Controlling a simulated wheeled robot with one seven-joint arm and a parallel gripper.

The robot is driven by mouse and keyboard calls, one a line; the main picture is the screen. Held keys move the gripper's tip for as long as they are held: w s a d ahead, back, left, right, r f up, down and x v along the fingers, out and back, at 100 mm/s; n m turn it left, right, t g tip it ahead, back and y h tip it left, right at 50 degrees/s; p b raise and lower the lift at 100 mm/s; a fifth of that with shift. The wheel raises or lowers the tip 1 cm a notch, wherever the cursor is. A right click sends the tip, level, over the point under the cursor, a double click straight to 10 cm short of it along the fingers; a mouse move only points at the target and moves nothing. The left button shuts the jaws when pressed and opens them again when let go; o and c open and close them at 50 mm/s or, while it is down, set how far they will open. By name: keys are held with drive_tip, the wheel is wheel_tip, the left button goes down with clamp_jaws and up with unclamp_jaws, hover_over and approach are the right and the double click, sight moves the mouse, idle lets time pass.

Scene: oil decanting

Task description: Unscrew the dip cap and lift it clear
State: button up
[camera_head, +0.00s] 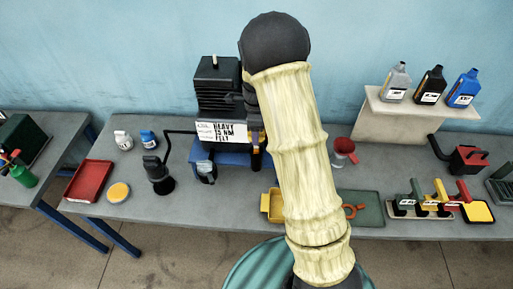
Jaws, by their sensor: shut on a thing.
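A black finned machine (218,88) stands on a blue stand (232,158) on the grey bench, at the centre back. A white label (222,131) with black lettering is on its front. My pale ribbed arm covers the area just right of the machine. I cannot make out the dip cap; it may be behind the arm.
The bench (215,207) carries a red tray (89,181), a yellow disc (118,191), a black can (158,177), a red funnel (343,149), a green mat (368,221) and coloured-handled tools (440,190). Bottles (431,85) stand on a raised shelf (385,117).

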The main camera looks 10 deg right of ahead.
drive_tip(key=shift+r+p, duration=2.7)
drive_tip(key=shift+r, duration=0.9)
